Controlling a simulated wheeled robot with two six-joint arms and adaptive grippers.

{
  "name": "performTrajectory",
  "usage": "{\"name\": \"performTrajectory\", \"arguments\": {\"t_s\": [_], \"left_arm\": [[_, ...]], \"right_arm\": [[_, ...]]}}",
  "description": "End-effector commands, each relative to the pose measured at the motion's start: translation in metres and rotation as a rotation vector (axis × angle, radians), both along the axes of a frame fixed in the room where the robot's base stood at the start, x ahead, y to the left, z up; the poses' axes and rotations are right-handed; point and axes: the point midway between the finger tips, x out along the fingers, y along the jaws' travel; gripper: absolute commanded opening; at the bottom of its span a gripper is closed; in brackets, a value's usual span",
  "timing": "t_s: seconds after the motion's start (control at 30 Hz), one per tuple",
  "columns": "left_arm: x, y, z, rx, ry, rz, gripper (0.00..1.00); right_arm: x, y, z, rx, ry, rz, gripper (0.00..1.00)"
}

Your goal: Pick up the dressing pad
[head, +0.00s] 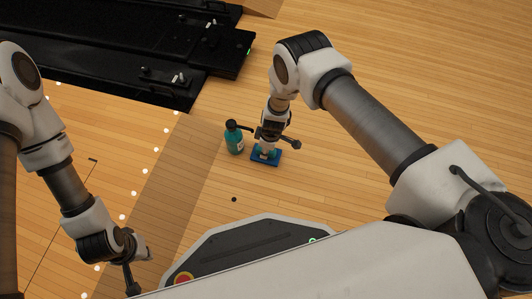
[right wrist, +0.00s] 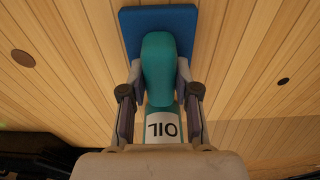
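The dressing pad (head: 272,161) has a flat blue base and lies on the wooden floor near the middle of the head view. In the right wrist view, its blue base (right wrist: 132,30) is topped by a teal handle (right wrist: 165,70), with a white label reading OIL nearer the camera. My right gripper (head: 268,146) is above the pad.
A teal bottle (head: 235,140) with a black cap stands just left of the pad, close to my right gripper. Black machinery (head: 160,55) fills the upper left. A small dark spot (head: 234,199) is on the floor. The floor right of the pad is clear.

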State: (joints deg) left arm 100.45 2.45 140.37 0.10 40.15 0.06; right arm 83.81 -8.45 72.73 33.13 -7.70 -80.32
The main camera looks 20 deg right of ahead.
Motion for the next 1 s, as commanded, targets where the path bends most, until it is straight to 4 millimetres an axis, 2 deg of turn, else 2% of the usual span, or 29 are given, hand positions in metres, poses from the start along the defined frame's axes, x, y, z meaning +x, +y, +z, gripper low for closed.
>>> {"name": "performTrajectory", "arguments": {"t_s": [0.37,0.57,0.67,0.87,1.0], "left_arm": [[0.000,0.000,0.004,0.000,0.001,0.000,0.00],[-0.001,0.000,0.028,0.000,0.003,-0.004,0.00],[-0.002,-0.001,0.049,-0.001,0.004,-0.005,0.00],[-0.001,-0.001,0.108,-0.001,0.004,-0.005,0.00],[-0.001,-0.001,0.156,-0.001,0.004,-0.005,0.00]], "right_arm": [[0.000,0.000,0.004,0.000,0.000,0.000,0.00],[0.000,0.000,0.029,0.000,0.000,0.000,0.00],[-0.001,0.000,0.049,0.001,0.001,-0.001,0.00],[-0.032,-0.007,0.054,-0.001,0.004,-0.004,0.00],[-0.054,-0.011,0.058,0.000,0.004,-0.002,0.00]]}}
